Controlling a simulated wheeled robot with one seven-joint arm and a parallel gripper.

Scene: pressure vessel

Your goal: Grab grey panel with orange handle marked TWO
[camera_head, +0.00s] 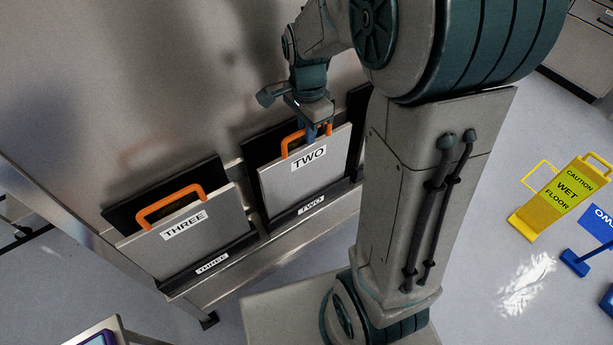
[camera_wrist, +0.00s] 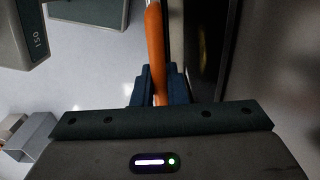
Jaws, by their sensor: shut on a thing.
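The grey panel marked TWO (camera_head: 304,180) stands upright in a dark holder on the metal wall, above a ledge label TWO. Its orange handle (camera_head: 292,143) is on the panel's top edge. My gripper (camera_head: 311,132) reaches down from above onto the right part of this handle. In the wrist view the orange handle (camera_wrist: 155,50) runs down between the blue fingers of my gripper (camera_wrist: 159,88), which are shut on it. The fingertips partly hide the handle's right end. The panel still sits in its holder.
A grey panel marked THREE (camera_head: 190,235) with an orange handle (camera_head: 171,204) stands in its own holder to the left. A metal ledge (camera_head: 290,236) runs below both. A yellow wet floor sign (camera_head: 564,197) and a blue sign (camera_head: 594,225) stand on the floor at right.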

